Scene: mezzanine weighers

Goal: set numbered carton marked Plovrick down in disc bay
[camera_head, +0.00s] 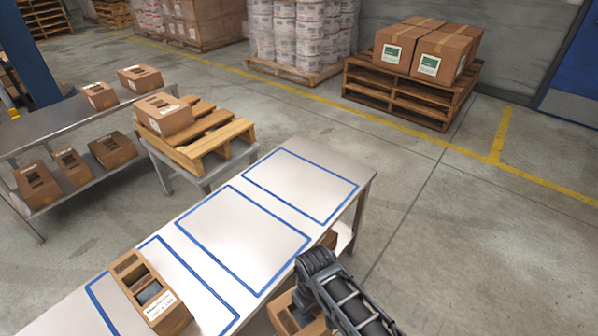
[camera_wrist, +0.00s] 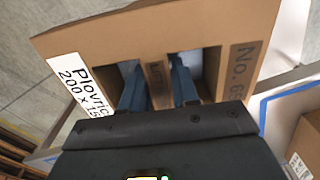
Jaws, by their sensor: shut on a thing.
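The numbered carton marked Plovrick (camera_wrist: 130,38) is brown cardboard with a white label and "No. 6…" printed on its side. My gripper (camera_wrist: 158,86) is shut on it, its blue fingers in two openings on either side of a cardboard strip. In the head view, a carton (camera_head: 288,318) partly hidden by my arm, beside the table's right edge, looks like the held one. The long table has blue-outlined bays: a far bay (camera_head: 300,184) and a middle bay (camera_head: 243,240), both empty, and a near bay (camera_head: 205,300). No disc mark is readable.
An open-slotted carton (camera_head: 150,292) stands in the near bay. Another carton (camera_head: 330,238) shows below the tabletop. A pallet stand (camera_head: 215,150) with a carton adjoins the table's left side. A shelf (camera_head: 75,115) with several cartons is farther left. Floor right is clear.

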